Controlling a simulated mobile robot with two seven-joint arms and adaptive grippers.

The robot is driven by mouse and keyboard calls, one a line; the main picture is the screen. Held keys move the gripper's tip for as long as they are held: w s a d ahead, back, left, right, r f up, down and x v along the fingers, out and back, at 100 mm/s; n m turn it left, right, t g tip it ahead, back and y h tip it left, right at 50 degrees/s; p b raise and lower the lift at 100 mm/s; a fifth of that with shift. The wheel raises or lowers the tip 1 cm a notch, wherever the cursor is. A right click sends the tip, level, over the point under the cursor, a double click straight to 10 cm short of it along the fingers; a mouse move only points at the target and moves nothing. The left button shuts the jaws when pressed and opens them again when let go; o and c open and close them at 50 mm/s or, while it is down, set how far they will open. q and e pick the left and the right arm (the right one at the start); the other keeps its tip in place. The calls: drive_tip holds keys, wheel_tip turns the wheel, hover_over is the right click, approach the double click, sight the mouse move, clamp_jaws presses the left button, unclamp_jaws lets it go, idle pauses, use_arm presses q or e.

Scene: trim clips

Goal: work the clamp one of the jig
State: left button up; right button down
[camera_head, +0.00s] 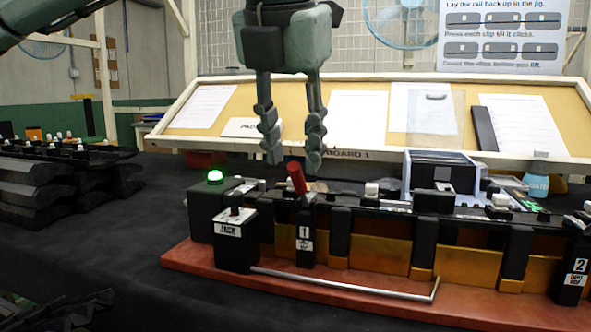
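The jig (330,290) stands on the dark table on a reddish base, with a dark rail along its top. Clamp one (305,245) is a black post labelled 1 near the jig's left end, and its red lever (297,178) stands up, tilted a little to the left. My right gripper is not clearly visible.
A black box labelled JACK (235,240) with a metal rod and a lit green lamp (215,176) sit beside clamp one. A post labelled 2 (574,265) is at right. A dark box (440,172) stands behind the rail. Stacked dark rails (65,180) lie at left.

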sight(296, 182)
use_arm(q)
drive_tip(key=shift+x, duration=2)
clamp_jaws()
